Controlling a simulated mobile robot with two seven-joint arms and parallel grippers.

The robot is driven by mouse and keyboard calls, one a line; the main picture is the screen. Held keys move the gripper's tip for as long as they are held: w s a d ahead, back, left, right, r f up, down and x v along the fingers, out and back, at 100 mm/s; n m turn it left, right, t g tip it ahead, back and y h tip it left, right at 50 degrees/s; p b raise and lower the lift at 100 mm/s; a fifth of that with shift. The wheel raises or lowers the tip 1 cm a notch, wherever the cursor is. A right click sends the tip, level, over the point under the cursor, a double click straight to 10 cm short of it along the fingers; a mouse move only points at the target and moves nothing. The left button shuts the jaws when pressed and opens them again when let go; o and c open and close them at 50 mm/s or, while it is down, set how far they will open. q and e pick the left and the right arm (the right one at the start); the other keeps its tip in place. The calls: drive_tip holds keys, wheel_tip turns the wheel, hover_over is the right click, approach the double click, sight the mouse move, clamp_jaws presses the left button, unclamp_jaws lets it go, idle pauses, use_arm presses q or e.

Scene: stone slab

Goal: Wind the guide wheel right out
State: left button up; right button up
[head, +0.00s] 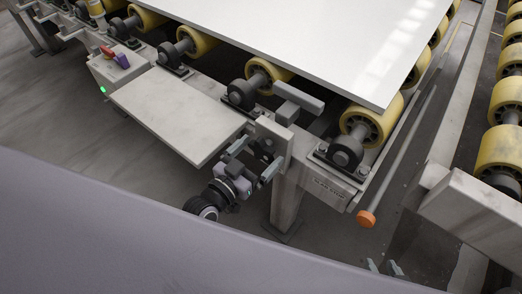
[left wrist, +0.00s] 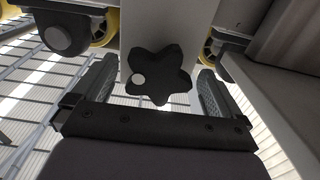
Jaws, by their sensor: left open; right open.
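The guide wheel is a black star-shaped knob with a pale round spot on one lobe, and it sits in the middle of the left wrist view (left wrist: 160,78). It is mounted on a light grey bracket (head: 273,137) at the conveyor edge; in the head view it is mostly hidden. My left gripper (head: 252,160) is open, with one finger on each side of the knob. In the left wrist view gaps show between the fingers (left wrist: 158,92) and the knob. My right gripper (head: 385,268) is open and empty at the bottom right, only its fingertips showing.
A white slab (head: 330,40) lies on yellow rollers (head: 375,122). A grey shelf plate (head: 178,115) is left of my left gripper. A rod with an orange end knob (head: 366,219) sticks out on the right. A grey leg (head: 288,205) stands below the bracket.

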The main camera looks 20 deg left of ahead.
use_arm(q)
drive_tip(key=shift+w+d, duration=0.25)
drive_tip(key=shift+w, duration=0.4)
drive_tip(key=c, duration=0.9)
drive_tip(key=shift+c, duration=0.2)
drive_tip(key=shift+n, duration=0.3)
